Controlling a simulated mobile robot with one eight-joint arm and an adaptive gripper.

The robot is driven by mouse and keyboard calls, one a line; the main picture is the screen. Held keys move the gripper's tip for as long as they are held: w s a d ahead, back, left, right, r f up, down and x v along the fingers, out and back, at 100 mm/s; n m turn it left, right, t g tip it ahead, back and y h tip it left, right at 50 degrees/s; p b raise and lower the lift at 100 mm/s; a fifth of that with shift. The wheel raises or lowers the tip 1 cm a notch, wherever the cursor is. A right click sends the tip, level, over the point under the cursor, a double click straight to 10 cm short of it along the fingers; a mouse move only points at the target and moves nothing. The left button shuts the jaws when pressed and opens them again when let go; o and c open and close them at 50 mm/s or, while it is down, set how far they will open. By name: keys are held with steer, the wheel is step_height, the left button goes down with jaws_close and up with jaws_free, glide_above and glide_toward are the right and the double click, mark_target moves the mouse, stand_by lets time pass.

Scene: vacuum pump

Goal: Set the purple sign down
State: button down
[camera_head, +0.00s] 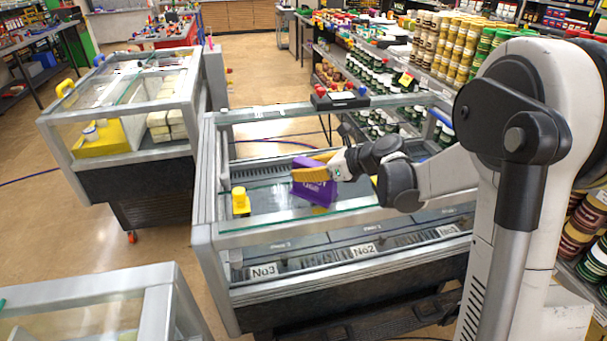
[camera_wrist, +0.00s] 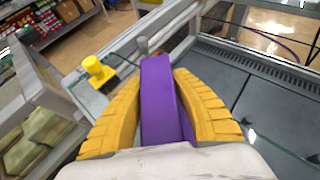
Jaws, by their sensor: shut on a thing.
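The purple sign (camera_head: 315,186) is held by my gripper (camera_head: 318,166) above the open glass-sided case in the middle of the head view.
A yellow object (camera_head: 241,201) stands at the case's left side. The case (camera_head: 206,200) has grey rims, glass edges and No3 and No2 labels. Another case (camera_head: 120,170) stands to the left. Shelves of jars (camera_head: 455,45) line the right.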

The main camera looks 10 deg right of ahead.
steer(key=c, duration=1.1)
jaws_free()
steer(key=shift+f, duration=0.15)
steer(key=shift+c, duration=0.2)
